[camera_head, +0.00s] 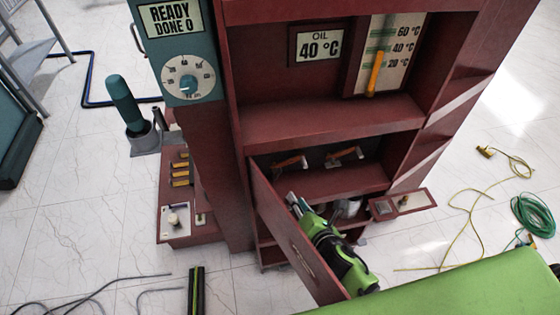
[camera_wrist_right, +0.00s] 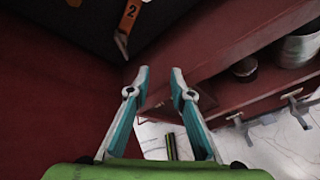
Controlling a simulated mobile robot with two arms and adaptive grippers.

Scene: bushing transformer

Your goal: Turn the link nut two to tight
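An orange link tagged 2 (camera_wrist_right: 130,15) shows at the top of the right wrist view, against the dark back of a compartment; its lower end narrows to a brownish tip. A nut on it cannot be made out. In the head view two orange-brown link pieces, one on the left (camera_head: 290,162) and one on the right (camera_head: 345,154), sit in the middle compartment; their numbers are unreadable there. My right gripper (camera_wrist_right: 160,75) is empty, its fingertips a small gap apart, below the tagged link and not touching it. In the head view it is beside the open door. My left gripper is out of view.
The dark red cabinet's door (camera_head: 290,240) stands open, close to my right arm. A shelf edge (camera_wrist_right: 250,35) and a metal pot (camera_wrist_right: 298,47) lie right of the gripper. A teal-handled tool (camera_head: 125,105) stands in a grey holder. A display reads READY DONE 0 (camera_head: 171,18).

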